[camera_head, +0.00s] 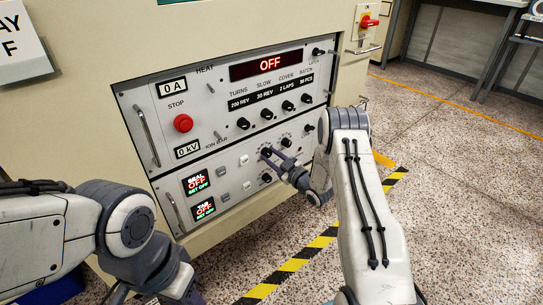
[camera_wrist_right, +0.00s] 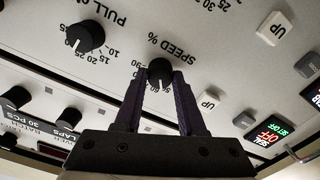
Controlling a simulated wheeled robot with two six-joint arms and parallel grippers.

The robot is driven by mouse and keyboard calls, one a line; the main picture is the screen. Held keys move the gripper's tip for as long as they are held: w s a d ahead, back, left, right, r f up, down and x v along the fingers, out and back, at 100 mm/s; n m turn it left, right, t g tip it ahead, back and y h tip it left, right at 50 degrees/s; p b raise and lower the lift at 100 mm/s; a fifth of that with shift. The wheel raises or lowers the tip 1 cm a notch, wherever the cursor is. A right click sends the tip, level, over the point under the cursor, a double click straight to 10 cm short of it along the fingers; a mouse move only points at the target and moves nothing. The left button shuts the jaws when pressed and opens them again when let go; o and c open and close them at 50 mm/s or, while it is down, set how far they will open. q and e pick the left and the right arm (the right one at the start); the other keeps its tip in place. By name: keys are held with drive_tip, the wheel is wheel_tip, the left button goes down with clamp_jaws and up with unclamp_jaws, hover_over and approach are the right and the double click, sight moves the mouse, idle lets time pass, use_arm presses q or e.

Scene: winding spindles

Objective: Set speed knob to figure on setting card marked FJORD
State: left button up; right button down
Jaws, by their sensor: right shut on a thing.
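The speed knob (camera_wrist_right: 160,72) is a small black knob with a white pointer mark, under the label SPEED % in the right wrist view, which shows the panel upside down. My right gripper (camera_wrist_right: 160,82) has its two dark fingers on either side of the knob, shut on it. In the head view the right gripper (camera_head: 274,158) reaches the knob (camera_head: 266,152) on the lower panel. The printed scale is partly hidden by the fingers, so the exact pointer reading is unclear. No card marked FJORD can be read. My left arm shows at lower left, its gripper out of frame.
A PULL knob (camera_wrist_right: 85,37) sits near the speed knob, with UP buttons (camera_wrist_right: 208,98) on the other side. The upper panel has a red STOP button (camera_head: 183,123) and a display (camera_head: 267,65) reading OFF. A cut-off white sign (camera_head: 20,45) is at upper left.

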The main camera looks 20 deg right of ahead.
drive_tip(key=n, duration=0.3)
drive_tip(key=shift+n, duration=0.4)
drive_tip(key=shift+f+n, duration=0.1)
drive_tip(key=shift+n, duration=1.8)
drive_tip(key=c, duration=0.5)
unclamp_jaws()
drive_tip(key=p+v, duration=0.4)
drive_tip(key=v, duration=0.6)
drive_tip(key=shift+s, duration=0.3)
